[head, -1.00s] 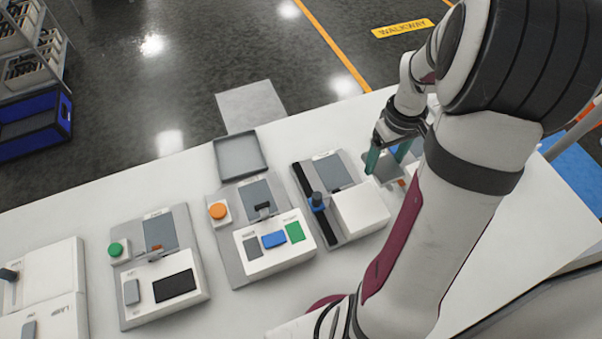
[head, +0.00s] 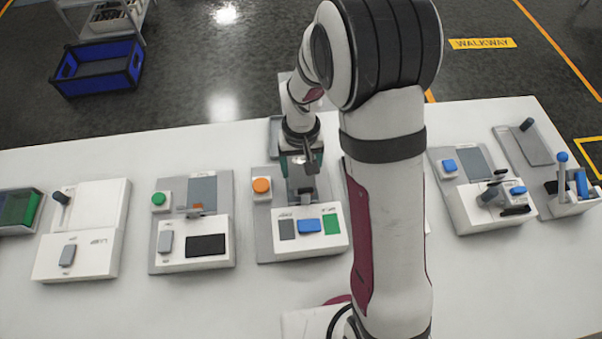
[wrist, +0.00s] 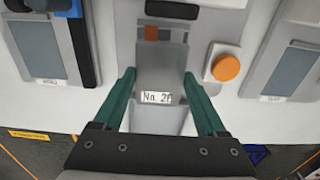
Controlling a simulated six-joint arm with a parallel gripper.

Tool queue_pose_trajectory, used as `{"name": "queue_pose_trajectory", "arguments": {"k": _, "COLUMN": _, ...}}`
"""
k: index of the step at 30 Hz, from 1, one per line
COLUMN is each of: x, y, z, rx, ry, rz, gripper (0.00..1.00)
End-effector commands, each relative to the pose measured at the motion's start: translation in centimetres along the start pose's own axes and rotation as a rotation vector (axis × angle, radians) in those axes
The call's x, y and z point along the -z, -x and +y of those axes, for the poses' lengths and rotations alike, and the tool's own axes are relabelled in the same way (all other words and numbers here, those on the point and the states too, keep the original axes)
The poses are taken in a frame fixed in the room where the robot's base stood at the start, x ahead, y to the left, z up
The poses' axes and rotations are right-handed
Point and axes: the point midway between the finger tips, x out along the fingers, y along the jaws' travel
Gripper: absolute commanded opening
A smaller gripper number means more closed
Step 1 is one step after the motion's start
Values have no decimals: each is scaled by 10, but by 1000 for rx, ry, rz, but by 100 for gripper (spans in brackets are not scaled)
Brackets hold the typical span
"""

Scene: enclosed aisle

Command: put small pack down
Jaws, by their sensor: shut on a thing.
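My gripper (head: 300,162) is over the second station from the middle left, the one with the orange button (head: 262,185). In the wrist view its two green fingers (wrist: 160,75) are shut on a small grey pack (wrist: 161,68). The pack is above the station's grey plate, close to the slot end. A white label reading about "No. 2" (wrist: 156,97) shows between the fingers; I cannot tell whether it is on the pack or the plate. A brown-orange patch (wrist: 152,33) shows beyond the pack. Whether the pack touches the plate is unclear.
The white control box (head: 293,237) with grey, blue and green patches stands in front. A station with a green button (head: 158,198) is to the left. My arm hides part of the station to the right. A blue crate (head: 99,67) is on the floor.

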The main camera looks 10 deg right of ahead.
Motion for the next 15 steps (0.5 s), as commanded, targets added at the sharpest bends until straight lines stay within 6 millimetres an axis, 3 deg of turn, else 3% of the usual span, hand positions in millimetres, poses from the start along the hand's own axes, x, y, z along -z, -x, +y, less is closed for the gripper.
{"name": "queue_pose_trajectory", "arguments": {"k": 3, "x": 0, "y": -25, "z": -1, "rx": -1, "ry": 1, "rz": -5, "gripper": 0}}
{"name": "queue_pose_trajectory", "arguments": {"k": 6, "x": 0, "y": -37, "z": -1, "rx": 0, "ry": -1, "rz": -2, "gripper": 0}}
{"name": "queue_pose_trajectory", "arguments": {"k": 15, "x": 0, "y": -40, "z": 0, "rx": 0, "ry": 0, "rz": 0, "gripper": 0}}
